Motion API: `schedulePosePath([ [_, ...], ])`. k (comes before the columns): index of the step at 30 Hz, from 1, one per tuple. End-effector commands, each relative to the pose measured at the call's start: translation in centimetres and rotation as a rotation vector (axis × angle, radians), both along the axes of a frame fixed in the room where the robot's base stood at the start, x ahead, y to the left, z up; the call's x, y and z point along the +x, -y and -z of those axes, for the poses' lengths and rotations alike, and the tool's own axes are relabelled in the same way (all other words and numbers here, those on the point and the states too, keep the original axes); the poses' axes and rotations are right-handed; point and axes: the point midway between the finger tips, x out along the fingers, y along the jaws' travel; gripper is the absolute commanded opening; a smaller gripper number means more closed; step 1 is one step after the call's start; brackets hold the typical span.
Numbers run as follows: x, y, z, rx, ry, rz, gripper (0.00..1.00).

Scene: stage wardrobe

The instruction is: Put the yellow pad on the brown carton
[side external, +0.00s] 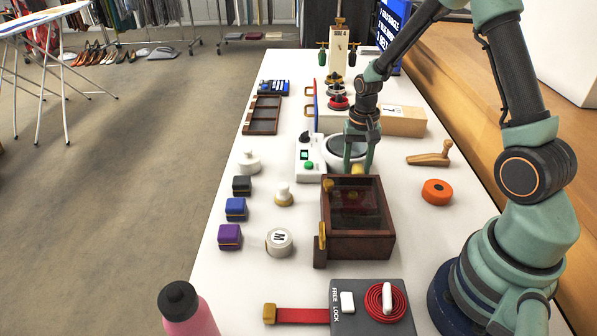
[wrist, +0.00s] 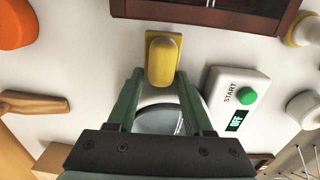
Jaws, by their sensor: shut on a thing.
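The yellow pad (wrist: 163,52) is a small rounded block between the fingertips of my gripper (wrist: 161,76) in the wrist view. In the side view, my gripper (side external: 358,163) points down behind the dark wooden box, and part of the yellow pad (side external: 357,169) shows between its fingers. The fingers are shut on the pad. I cannot tell if the pad touches the table. The brown carton (side external: 405,123) is a light tan box with a white label on top, farther back and to the right of my gripper.
A dark wooden box with a glass lid (side external: 357,218) stands just in front of my gripper. A white START device (side external: 309,158) is to the left, and a round grey-topped dish (side external: 345,148) is close behind. A wooden handle (side external: 431,157) and orange disc (side external: 437,192) lie right.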

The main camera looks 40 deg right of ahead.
Motion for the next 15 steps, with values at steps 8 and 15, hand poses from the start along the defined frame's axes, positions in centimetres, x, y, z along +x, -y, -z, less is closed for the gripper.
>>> schedulePosePath([
  [8, 0.0, 0.0, 1.8, 0.0, 0.001, -0.001, 0.0],
  [15, 0.0, 0.0, 2.0, 0.0, 0.0, -0.001, 0.0],
])
